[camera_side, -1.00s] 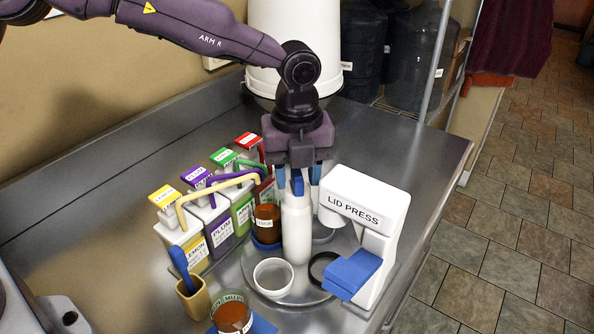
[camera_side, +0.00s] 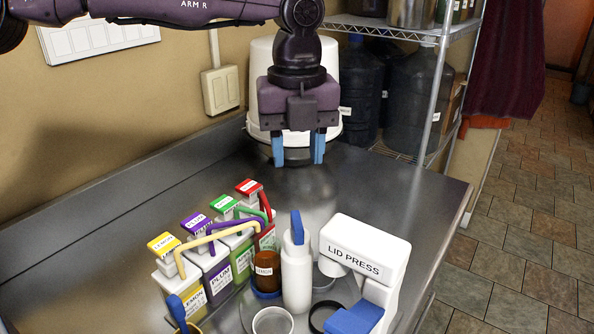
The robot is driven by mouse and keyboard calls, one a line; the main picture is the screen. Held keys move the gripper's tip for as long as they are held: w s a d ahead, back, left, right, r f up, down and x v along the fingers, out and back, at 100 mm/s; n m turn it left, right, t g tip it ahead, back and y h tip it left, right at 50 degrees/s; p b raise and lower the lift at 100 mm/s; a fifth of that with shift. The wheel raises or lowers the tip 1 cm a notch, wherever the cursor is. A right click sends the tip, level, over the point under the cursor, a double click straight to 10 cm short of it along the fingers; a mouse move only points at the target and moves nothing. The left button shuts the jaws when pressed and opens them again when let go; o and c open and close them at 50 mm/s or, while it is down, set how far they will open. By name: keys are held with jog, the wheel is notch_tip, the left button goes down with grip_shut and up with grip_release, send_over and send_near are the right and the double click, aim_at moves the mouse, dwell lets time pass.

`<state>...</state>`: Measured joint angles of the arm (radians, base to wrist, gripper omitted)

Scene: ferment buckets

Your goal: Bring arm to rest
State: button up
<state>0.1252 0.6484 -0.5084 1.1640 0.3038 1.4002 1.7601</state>
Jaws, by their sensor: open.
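My gripper (camera_side: 298,150) hangs high over the back of the steel counter, in front of the white bucket (camera_side: 262,65). Its two blue fingers are apart with nothing between them. Below and in front of it, the white bottle with a blue top (camera_side: 297,270) stands upright, clear of the fingers. The lid press (camera_side: 365,250), white with a blue lever, stands to the right of the bottle. A brown jar (camera_side: 265,268) stands to the left of the bottle.
Several labelled dispensers with coloured handles, among them plum (camera_side: 215,275), line the left side. A white cup (camera_side: 273,322) is cut off at the bottom edge. A wire shelf with dark jugs (camera_side: 415,95) stands behind.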

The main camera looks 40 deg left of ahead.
jog(key=shift+r, duration=0.15)
dwell(0.3)
jog(key=s+a+r+n+t, duration=0.1)
jog(key=s+a+n+t, duration=0.1)
jog(key=s+a+n, duration=0.8)
jog(key=s+a+r+n+t, duration=0.2)
jog(key=s+a+n, duration=0.8)
jog(key=s+n, duration=0.5)
jog(key=shift+s+n+t, duration=0.2)
jog(key=shift+n+t, duration=0.6)
jog(key=shift+n, duration=0.2)
